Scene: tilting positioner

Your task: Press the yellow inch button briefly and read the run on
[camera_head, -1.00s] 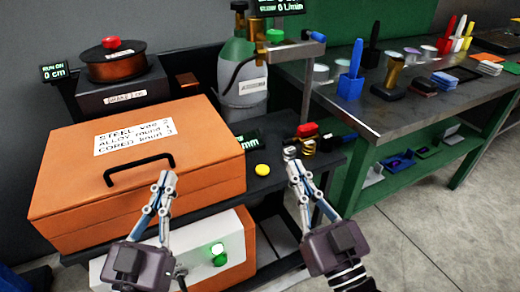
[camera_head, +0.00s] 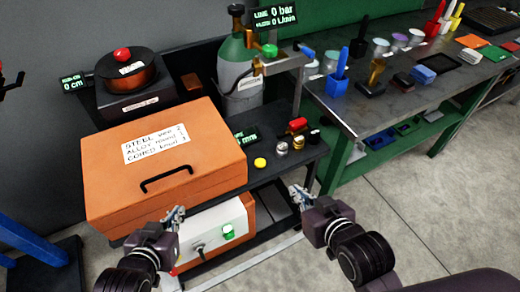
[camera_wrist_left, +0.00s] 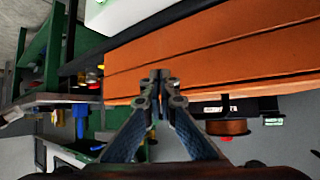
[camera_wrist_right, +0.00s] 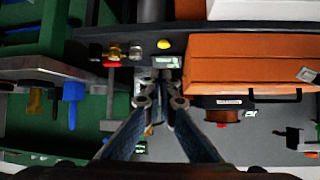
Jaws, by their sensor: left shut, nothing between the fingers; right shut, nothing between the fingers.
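The yellow inch button (camera_head: 260,162) sits on the dark shelf to the right of the orange case. It also shows in the right wrist view (camera_wrist_right: 164,44). A small run-on display (camera_head: 74,84) at the back left reads 0 cm. My left gripper (camera_head: 178,214) is shut and empty in front of the orange case, below and left of the button. My right gripper (camera_head: 297,190) is shut and empty, to the right of the button and nearer to me, apart from it. Its fingertips show in the right wrist view (camera_wrist_right: 166,70).
The orange case (camera_head: 160,170) with a black handle fills the shelf left of the button. Brass fittings and a red knob (camera_head: 298,124) stand to its right. A gas cylinder (camera_head: 238,65), a wire spool (camera_head: 126,74) and a gauge display (camera_head: 275,15) reading 0 bar stand behind.

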